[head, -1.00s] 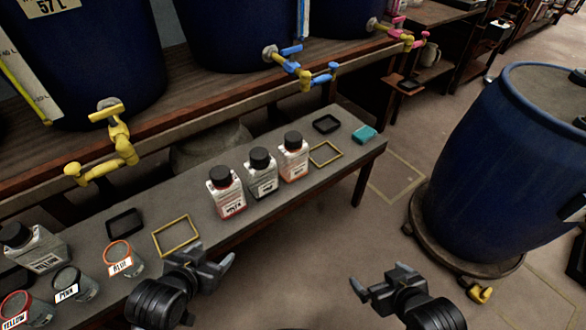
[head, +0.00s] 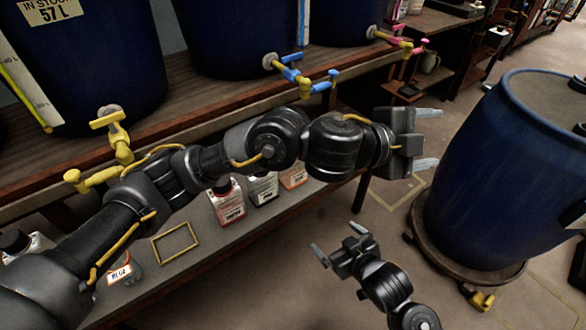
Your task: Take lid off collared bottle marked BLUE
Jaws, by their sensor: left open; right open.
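Three capped bottles stand in a row on the low bench, partly behind my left arm: a red-and-white one (head: 229,206), a dark-and-white one (head: 263,189) and an orange-and-white one (head: 293,177). Their labels are too small to read, so I cannot tell which is marked BLUE. Another capped bottle (head: 36,242) is partly hidden at the far left. My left gripper (head: 428,139) is open and empty, right of the bottles, above the floor. My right gripper (head: 338,241) is open and empty, lower right of the row.
My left arm spans the view and hides much of the bench. A yellow square frame (head: 175,243) lies bare on the bench. Vats with yellow, blue-handled (head: 300,76) and pink-handled taps stand behind. A large blue drum (head: 490,180) on a wheeled base stands at right.

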